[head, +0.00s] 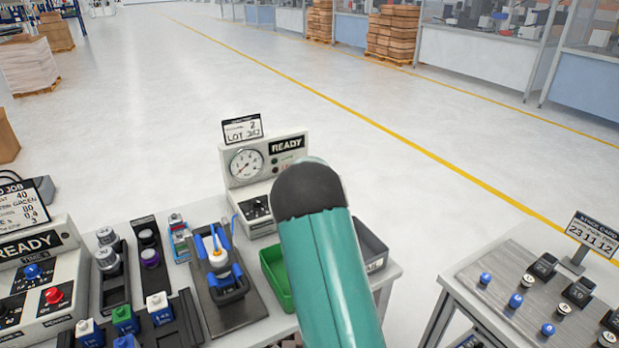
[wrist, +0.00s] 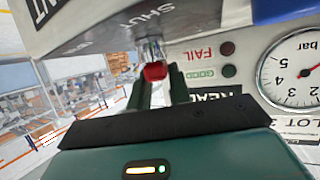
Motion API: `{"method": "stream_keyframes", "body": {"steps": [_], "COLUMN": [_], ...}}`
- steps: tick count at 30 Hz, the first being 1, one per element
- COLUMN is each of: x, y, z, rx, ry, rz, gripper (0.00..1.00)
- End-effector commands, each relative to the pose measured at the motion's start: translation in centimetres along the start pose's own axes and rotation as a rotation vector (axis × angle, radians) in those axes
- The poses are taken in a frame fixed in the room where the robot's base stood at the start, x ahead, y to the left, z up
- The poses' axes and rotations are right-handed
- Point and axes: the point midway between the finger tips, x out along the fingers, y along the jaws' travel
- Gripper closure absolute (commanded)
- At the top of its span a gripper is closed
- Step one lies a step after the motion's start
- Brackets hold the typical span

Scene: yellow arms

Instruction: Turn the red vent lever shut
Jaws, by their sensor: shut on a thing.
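The wrist view is upside down. The red vent lever (wrist: 155,71) shows there as a red knob at the end of a metallic stem on the pale machine. My gripper (wrist: 159,82) has its two dark green fingers on either side of the knob and is shut on it. A dark label reading SHUT (wrist: 155,18) lies beside the stem. In the head view the READY machine (head: 234,178) stands at the back of the bench, and my teal arm hides the lever and my gripper. I cannot tell the lever's exact angle.
The machine's pressure gauge (wrist: 291,70) and FAIL and GOOD lamps sit near my fingers. A green bin (head: 277,279) and a grey bin (head: 371,247) flank my arm. Fixtures and bottles crowd the bench at left. A second table (head: 500,262) stands right.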

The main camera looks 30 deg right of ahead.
Motion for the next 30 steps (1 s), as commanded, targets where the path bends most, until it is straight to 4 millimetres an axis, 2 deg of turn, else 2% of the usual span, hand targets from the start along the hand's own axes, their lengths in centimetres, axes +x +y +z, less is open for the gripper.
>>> {"method": "stream_keyframes", "body": {"steps": [2, 20, 30], "x": [-0.04, 0.02, -0.01], "y": [0.42, -0.04, -0.36], "z": [-0.14, 0.03, 0.15], "rx": [-0.013, -0.163, -0.273], "ry": [0.002, 0.001, -0.001], "rz": [-0.040, -0.397, -0.655], "gripper": [1.00, 1.00, 1.00]}}
